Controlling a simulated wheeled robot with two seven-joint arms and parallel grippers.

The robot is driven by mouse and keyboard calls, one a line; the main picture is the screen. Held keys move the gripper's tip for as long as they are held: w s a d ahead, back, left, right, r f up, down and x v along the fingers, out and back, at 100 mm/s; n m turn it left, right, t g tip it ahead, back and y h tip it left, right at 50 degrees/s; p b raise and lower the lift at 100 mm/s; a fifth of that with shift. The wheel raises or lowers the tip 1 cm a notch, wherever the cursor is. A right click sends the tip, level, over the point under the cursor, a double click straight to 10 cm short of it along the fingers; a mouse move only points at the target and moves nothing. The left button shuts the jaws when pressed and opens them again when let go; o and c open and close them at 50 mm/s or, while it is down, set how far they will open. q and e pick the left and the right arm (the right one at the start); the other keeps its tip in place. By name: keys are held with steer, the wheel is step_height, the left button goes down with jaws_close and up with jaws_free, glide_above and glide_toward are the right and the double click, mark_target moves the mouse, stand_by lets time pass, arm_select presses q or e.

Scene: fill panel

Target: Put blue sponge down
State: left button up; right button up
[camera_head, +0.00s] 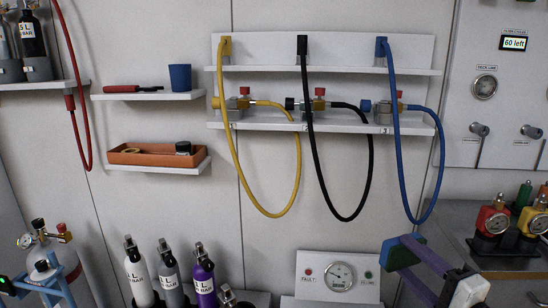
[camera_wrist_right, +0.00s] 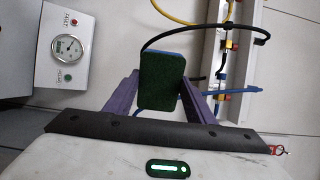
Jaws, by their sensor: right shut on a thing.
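The blue sponge (camera_head: 390,255) is a small block with a green face and a blue side. My right gripper (camera_head: 405,257) has purple fingers and is shut on it at the lower right of the head view. In the right wrist view the sponge (camera_wrist_right: 166,82) sits between the two fingers (camera_wrist_right: 160,95), green face to the camera with a blue rim. It is held in the air, clear of any surface. My left gripper (camera_head: 62,270), with light blue fingers, shows partly at the lower left beside a white bottle with a gauge (camera_head: 42,262); its grip is unclear.
A panel (camera_head: 345,257) with a gauge stands behind the sponge. Yellow, black and blue hoses (camera_head: 418,215) hang from the wall rack (camera_head: 265,69). Small shelves hold a blue cup (camera_head: 180,78) and an orange tray (camera_head: 135,157). Several bottles (camera_head: 203,275) stand below. A dark bench (camera_head: 462,217) is at right.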

steer(key=s+a+f+n+g+y, duration=0.15)
steer(key=s+a, duration=0.25)
steer(key=s, duration=0.4)
steer(key=s+a+f+y, duration=0.1)
steer(key=s+a+f, duration=0.2)
steer(key=s, duration=0.4)
steer(key=s+a+f+n+y, duration=0.15)
steer(key=s+a, duration=0.25)
steer(key=s, duration=0.4)
steer(key=shift+w+d+r+m+t+h, duration=0.5)
steer(key=shift+m+h, duration=0.55)
steer(key=shift+h, duration=0.4)
steer(key=shift+w+d+r+m+t+h, duration=0.3)
steer(key=shift+w+d+m+h, duration=0.35)
steer(key=shift+m+h, duration=0.55)
steer(key=shift+w+d+r+m+t+h, duration=0.25)
steer(key=shift+w+d+m+t+h, duration=0.35)
steer(key=shift+h, duration=1.05)
